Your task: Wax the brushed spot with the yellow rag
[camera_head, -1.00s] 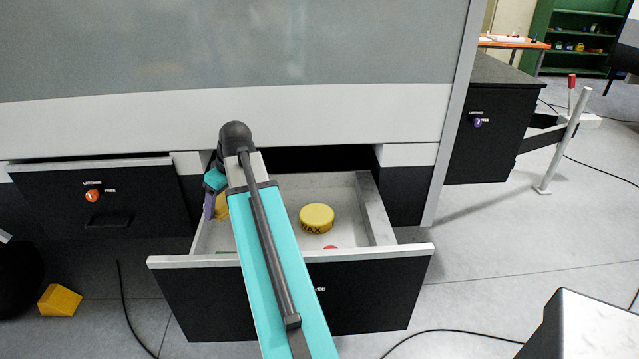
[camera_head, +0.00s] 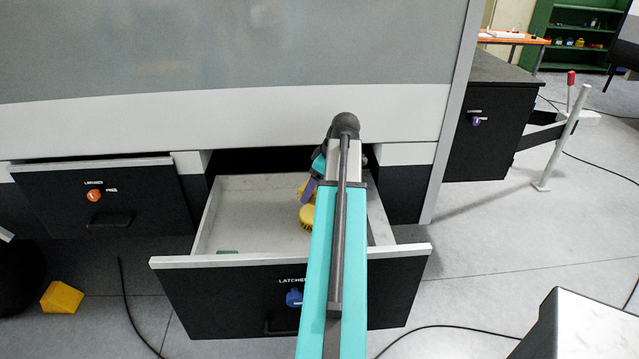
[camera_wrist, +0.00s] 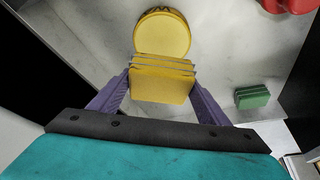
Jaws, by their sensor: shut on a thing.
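My gripper (camera_head: 309,191) is low in the open drawer (camera_head: 210,232), towards its right side. Its purple fingers are shut on the folded yellow rag (camera_wrist: 163,86), one finger on each side in the wrist view. The round yellow wax tin (camera_wrist: 162,36) lies just beyond the rag in that view and partly overlaps it; I cannot tell whether they touch. In the head view the tin (camera_head: 306,217) is partly hidden behind my arm. The large grey panel (camera_head: 230,50) rises above the drawer. I cannot clearly make out a brushed spot on it.
A green folded rag (camera_wrist: 252,97) and a red thing (camera_wrist: 290,5) lie in the drawer. A yellow block (camera_head: 61,298) lies on the floor. Cables cross the floor, and a dark cabinet (camera_head: 490,125) stands right.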

